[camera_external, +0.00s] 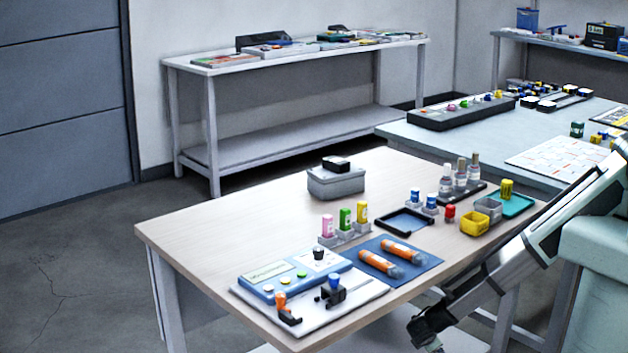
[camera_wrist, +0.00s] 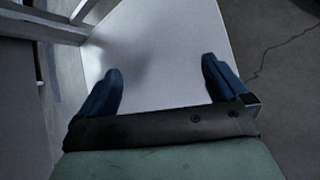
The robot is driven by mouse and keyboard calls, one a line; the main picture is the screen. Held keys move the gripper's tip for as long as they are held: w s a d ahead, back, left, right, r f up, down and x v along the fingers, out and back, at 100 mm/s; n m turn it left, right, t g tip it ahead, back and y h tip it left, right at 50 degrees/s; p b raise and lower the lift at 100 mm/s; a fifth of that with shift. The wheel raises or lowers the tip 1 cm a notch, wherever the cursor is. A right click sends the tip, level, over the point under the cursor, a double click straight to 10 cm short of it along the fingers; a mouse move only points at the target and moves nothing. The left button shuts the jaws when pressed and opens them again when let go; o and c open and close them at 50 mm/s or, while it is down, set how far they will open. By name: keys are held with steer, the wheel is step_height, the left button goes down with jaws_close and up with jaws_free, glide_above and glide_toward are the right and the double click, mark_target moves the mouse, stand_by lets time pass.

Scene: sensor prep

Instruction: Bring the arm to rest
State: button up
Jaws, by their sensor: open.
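My arm reaches from the right down past the near right edge of the wooden table (camera_external: 215,220). My gripper (camera_external: 432,345) hangs low at the bottom of the external view, in front of the table's edge and seemingly below its top. Its fingertips are hard to make out there. In the wrist view my gripper (camera_wrist: 162,72) shows two dark blue fingers spread wide apart with nothing between them. A pale flat surface lies beyond the fingers.
The table holds two orange tubes on a blue mat (camera_external: 425,262), a blue panel (camera_external: 262,283), bottles, a grey box (camera_external: 336,183), a yellow bin (camera_external: 474,223) and a teal tray (camera_external: 517,206). A second table (camera_external: 420,140) stands behind. Floor (camera_wrist: 285,70) shows at right in the wrist view.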

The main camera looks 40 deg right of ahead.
steer(key=s+d+r+m+g+y, duration=0.1)
steer(key=s+d+m+g+y, duration=0.15)
steer(key=s+d+g, duration=0.85)
steer(key=s+d+r+m+y, duration=0.6)
steer(key=s+d+m, duration=0.4)
steer(key=s, duration=0.3)
steer(key=shift+d+r+m, duration=0.15)
steer(key=shift+r+m, duration=0.3)
steer(key=shift+m, duration=0.4)
steer(key=shift+s, duration=0.1)
